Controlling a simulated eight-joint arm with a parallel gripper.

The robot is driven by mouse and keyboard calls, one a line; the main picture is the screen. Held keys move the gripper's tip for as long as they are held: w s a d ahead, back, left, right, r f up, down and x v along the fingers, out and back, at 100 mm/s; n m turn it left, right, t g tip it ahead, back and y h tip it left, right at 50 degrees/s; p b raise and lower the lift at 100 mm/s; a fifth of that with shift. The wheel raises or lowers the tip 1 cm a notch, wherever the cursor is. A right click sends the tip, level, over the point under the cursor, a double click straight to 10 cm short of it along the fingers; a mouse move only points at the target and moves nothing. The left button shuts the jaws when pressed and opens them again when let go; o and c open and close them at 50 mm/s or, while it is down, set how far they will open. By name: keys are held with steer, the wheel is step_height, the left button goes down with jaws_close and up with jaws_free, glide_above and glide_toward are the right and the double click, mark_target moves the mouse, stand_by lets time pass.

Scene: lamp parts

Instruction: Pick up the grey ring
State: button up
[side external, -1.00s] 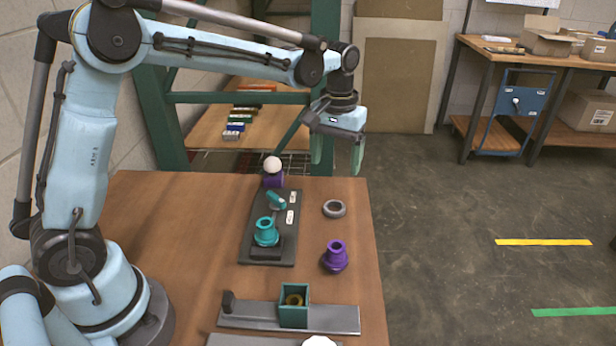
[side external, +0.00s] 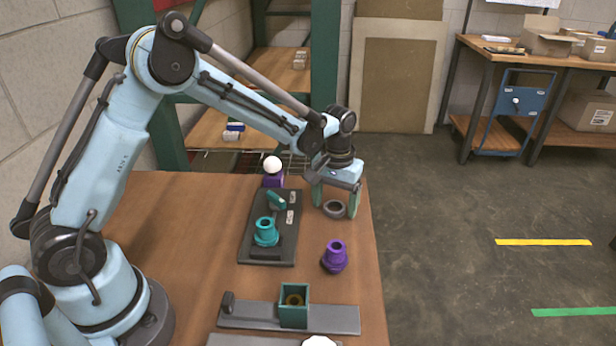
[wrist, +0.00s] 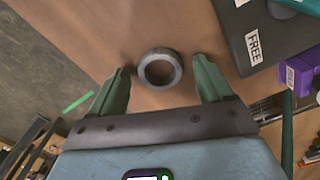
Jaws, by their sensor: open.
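The grey ring (side external: 334,209) lies flat on the wooden table near its right edge. In the wrist view the ring (wrist: 160,52) sits between and just beyond the green fingertips, with bare table around it. My gripper (side external: 335,203) is open and points down over the ring, one finger on either side of it. In the wrist view my gripper (wrist: 162,78) holds nothing, and the fingers look apart from the ring. How high the fingertips are above the table is hard to tell.
A dark board (side external: 285,256) with a teal part (side external: 266,232) lies to the ring's left. A purple part (side external: 335,256) stands in front. A white ball on a purple base (side external: 272,181) is behind left. The table's right edge is close to the ring.

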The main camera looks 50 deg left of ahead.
steer(key=c, duration=1.1)
steer(key=shift+r, duration=0.1)
